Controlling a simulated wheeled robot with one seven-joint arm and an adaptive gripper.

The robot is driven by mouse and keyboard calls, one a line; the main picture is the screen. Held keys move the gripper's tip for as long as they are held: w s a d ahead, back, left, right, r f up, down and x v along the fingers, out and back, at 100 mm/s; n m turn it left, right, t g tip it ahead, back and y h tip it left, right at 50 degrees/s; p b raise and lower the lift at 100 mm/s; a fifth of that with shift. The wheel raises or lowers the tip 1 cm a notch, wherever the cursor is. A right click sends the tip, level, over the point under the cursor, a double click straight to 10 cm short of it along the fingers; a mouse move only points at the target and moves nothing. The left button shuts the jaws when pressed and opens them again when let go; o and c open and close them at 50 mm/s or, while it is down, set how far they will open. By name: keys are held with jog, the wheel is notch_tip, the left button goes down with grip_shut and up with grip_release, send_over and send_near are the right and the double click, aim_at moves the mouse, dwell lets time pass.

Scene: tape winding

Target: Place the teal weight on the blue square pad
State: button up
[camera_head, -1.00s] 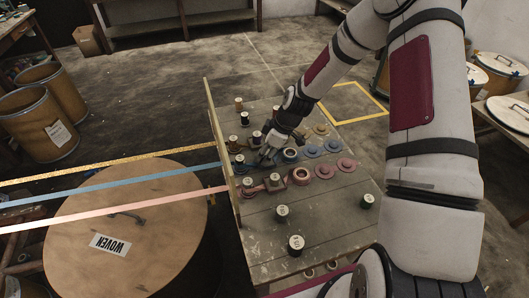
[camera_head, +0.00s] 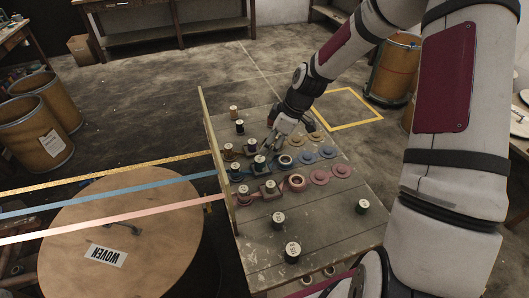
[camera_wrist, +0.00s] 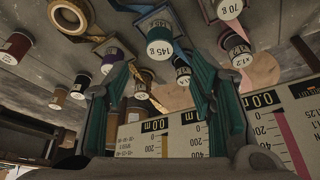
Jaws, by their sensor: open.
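A weight with a white label reading 145 g and a bluish body (camera_wrist: 158,46), which looks like the teal weight, appears to stand on the blue square pad (camera_wrist: 148,20). In the head view this weight (camera_head: 260,161) is in the middle row of the table, below and left of my gripper. My gripper (camera_head: 284,138) is over the upper part of the table, apart from the weight. In the wrist view my gripper (camera_wrist: 158,68) is open with nothing held between its teal fingers. The weight's exact seating on the pad is too small to tell.
Other labelled weights stand nearby, including one at the left (camera_wrist: 112,58) and a 70 g one (camera_wrist: 229,8). Yellow, blue and pink round discs lie at the table's right. A thin upright board (camera_head: 217,160) edges the table's left side.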

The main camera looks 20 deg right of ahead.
jog(key=s+r+m+h, duration=0.2)
jog(key=s+r, duration=0.2)
jog(key=r, duration=0.3)
jog(key=s+r+m+h, duration=0.1)
jog(key=s+r, duration=0.4)
jog(key=r, duration=0.2)
jog(key=s+a+r+m+t, duration=0.1)
jog(key=s+r+m, duration=0.3)
jog(key=s, duration=0.6)
jog(key=s+a+r+m+t, duration=0.1)
jog(key=s+r+m, duration=0.3)
jog(key=s+r, duration=0.4)
jog(key=s, duration=0.3)
jog(key=shift+s+a+r+m+h, duration=0.25)
jog(key=shift+m+h, duration=0.05)
jog(key=shift+h, duration=0.1)
